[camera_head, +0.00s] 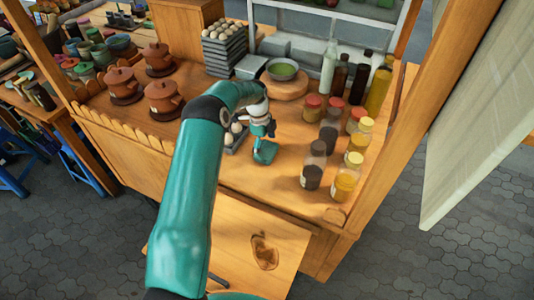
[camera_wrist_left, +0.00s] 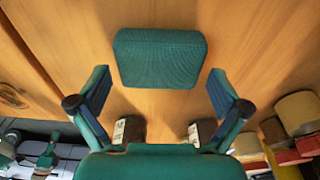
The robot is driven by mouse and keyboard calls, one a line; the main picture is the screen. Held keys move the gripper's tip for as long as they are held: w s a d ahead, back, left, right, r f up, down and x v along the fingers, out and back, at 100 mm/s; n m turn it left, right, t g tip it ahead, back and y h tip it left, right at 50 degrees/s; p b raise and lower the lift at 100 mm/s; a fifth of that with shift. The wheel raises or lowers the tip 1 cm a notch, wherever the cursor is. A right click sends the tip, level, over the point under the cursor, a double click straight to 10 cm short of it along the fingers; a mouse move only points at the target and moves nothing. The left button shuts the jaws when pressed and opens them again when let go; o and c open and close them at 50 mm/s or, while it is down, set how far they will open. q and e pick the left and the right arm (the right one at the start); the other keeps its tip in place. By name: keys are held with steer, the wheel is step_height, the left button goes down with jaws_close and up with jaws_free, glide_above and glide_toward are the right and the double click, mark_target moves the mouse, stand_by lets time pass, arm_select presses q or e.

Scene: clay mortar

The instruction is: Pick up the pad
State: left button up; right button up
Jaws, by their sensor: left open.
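The pad (camera_wrist_left: 160,58) is a teal, textured block with rounded corners on the wooden counter. In the head view the pad (camera_head: 265,152) shows as a small teal shape just below my left gripper (camera_head: 262,130). In the wrist view my left gripper (camera_wrist_left: 160,88) is open, one finger on each side with the gap between them empty. The pad appears ahead of that gap, apart from both fingers. My teal arm covers part of the counter in the head view. My right gripper is not in view.
Several jars with red and yellow lids (camera_head: 344,184) stand right of the gripper, with bottles (camera_head: 378,88) behind them. A green bowl (camera_head: 283,70) sits on a round board. Clay pots (camera_head: 163,96) stand at left. A small tray with pale, egg-like things (camera_head: 235,130) is close left of the gripper.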

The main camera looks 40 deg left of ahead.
mark_target(266, 149)
arm_select(q)
step_height(266, 149, down, 2)
steer(key=shift+w+d, duration=0.1)
steer(key=c, duration=0.7)
steer(key=shift+r, duration=0.6)
step_height(266, 149, up, 19)
steer(key=shift+f+p, duration=0.1)
steer(key=shift+p, duration=0.6)
